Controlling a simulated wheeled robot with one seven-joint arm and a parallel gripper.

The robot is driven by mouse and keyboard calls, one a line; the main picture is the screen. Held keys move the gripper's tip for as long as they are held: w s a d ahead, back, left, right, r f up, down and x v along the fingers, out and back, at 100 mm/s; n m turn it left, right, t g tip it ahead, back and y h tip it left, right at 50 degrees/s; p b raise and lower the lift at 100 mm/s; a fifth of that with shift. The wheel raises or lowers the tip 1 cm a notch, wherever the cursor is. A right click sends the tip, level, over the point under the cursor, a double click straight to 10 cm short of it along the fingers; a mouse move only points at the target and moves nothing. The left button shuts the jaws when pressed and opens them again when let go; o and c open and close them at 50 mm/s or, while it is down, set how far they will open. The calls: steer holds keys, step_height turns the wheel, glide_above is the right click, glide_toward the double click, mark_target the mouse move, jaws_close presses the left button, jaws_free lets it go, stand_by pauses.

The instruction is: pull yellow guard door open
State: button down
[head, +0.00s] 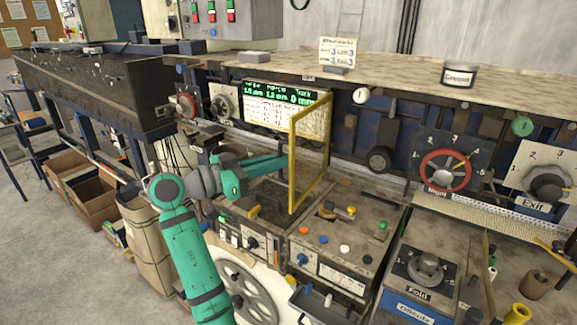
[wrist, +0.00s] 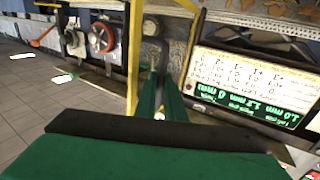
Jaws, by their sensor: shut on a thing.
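The yellow guard door (head: 293,165) is a thin upright yellow frame in the middle of the head view. It stands out at an angle from the machine front, beside the display panel. Its yellow frame also shows in the wrist view (wrist: 133,60). In the wrist view my green fingers (wrist: 163,100) close around a dark grey handle piece (wrist: 155,50) beside the yellow frame. The exact contact is partly hidden by the fingers.
The display panel (head: 285,106) with green digits is behind the door. Below are control boxes with knobs and buttons (head: 345,248). A red handwheel (head: 444,170) is to the right.

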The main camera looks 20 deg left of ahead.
steer(key=shift+w+a+f, duration=0.25)
steer(key=shift+w+a, duration=0.05)
steer(key=shift+w, duration=0.15)
steer(key=shift+d, duration=0.1)
steer(key=c, duration=2.1)
jaws_free()
steer(key=v, duration=1.1)
steer(key=shift+a, duration=0.25)
